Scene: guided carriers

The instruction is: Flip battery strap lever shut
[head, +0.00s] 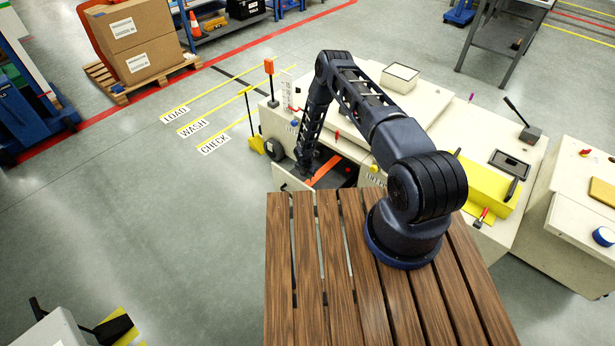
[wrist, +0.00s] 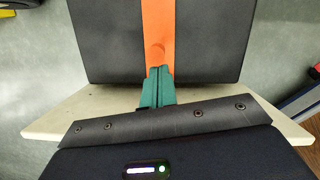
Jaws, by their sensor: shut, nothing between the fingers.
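An orange strap (head: 324,171) crosses the dark battery (head: 346,172) in an open bay of the cream carrier in the head view. In the wrist view the orange strap (wrist: 158,18) runs down the middle of the black battery top (wrist: 110,40).
The cream carrier (head: 450,110) bears a white box (head: 400,77), a yellow block (head: 482,188) and levers. An open door panel (head: 290,180) stands at the bay. Open floor (head: 130,220) lies to the left.

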